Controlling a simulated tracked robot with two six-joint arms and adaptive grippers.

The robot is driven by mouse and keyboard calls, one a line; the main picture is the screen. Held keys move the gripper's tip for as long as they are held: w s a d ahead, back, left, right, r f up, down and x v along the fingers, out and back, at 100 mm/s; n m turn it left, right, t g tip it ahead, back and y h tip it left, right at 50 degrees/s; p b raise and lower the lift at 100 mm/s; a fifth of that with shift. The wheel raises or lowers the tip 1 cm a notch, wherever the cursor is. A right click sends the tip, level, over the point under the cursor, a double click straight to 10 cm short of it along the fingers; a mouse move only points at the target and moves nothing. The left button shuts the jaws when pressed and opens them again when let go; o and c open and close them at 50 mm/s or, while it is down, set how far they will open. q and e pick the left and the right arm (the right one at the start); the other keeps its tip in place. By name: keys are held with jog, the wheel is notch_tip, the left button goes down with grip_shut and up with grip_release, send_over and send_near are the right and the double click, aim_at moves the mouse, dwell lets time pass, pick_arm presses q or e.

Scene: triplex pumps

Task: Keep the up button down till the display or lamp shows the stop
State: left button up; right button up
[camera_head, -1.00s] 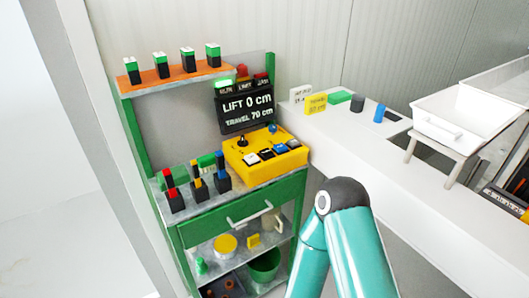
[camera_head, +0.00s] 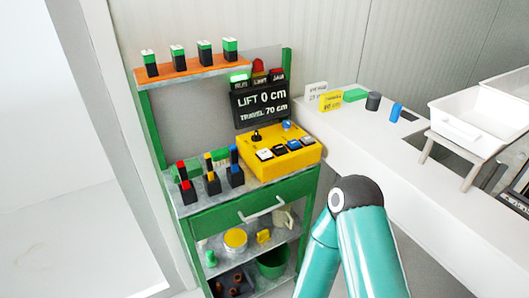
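A yellow control box (camera_head: 283,165) stands on the green bench, with a row of several buttons (camera_head: 280,150), a black joystick (camera_head: 256,138) and a blue knob (camera_head: 288,126) on top. I cannot read which button is up. Behind it a black display (camera_head: 261,104) reads "LIFT 0 cm" and "TRAVEL 70 cm". A teal arm of mine rises at the bottom, in front of the bench. Neither gripper is in view.
The green bench (camera_head: 250,200) holds several small coloured blocks left of the box. An orange shelf (camera_head: 190,68) with several green-topped blocks is above.

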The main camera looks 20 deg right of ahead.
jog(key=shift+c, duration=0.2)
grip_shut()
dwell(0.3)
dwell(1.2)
